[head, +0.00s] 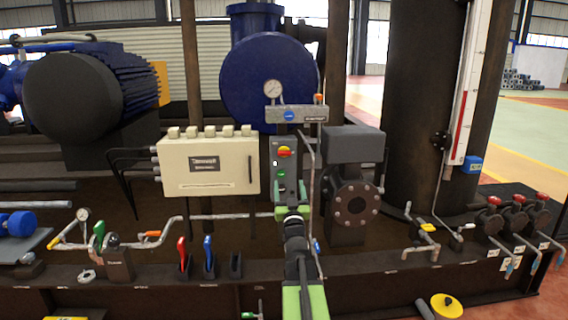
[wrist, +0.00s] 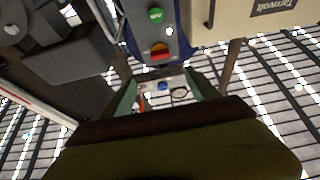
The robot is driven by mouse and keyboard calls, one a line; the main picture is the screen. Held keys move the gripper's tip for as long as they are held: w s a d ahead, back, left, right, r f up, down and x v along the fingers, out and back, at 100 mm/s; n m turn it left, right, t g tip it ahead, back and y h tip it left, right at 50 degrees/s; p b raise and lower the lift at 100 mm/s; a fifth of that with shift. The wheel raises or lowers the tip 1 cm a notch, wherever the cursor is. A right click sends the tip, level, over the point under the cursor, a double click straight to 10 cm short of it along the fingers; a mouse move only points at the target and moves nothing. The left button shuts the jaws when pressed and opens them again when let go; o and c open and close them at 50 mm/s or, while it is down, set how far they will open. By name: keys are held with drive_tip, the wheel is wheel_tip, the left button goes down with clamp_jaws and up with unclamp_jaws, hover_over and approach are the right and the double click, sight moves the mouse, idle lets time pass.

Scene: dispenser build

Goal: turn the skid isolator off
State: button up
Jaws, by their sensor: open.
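The skid isolator is a grey box (head: 275,165) on a post in the middle of the head view. It carries a red and yellow rotary handle (head: 285,152) with a green button (head: 281,174) below it. In the upside-down wrist view the handle (wrist: 160,50) lies just beyond my fingertips, and the green button (wrist: 155,15) is above it. The handle's exact angle is hard to tell. My gripper (head: 293,212), with green fingers, is in front of and below the isolator. Its fingers (wrist: 165,90) are apart, with nothing between them, and do not touch the handle.
A cream junction box (head: 209,166) stands left of the isolator. A dark flanged pump (head: 354,195) stands close on the right. A thin pipe runs down beside the isolator's right side. A pressure gauge (head: 273,89) and a grey bracket (head: 297,114) sit above it.

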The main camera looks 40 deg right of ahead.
sight(284, 154)
drive_tip(key=p+x, duration=0.6)
drive_tip(key=x, duration=1.1)
drive_tip(key=shift+w+f, duration=0.15)
drive_tip(key=shift+c, duration=0.3)
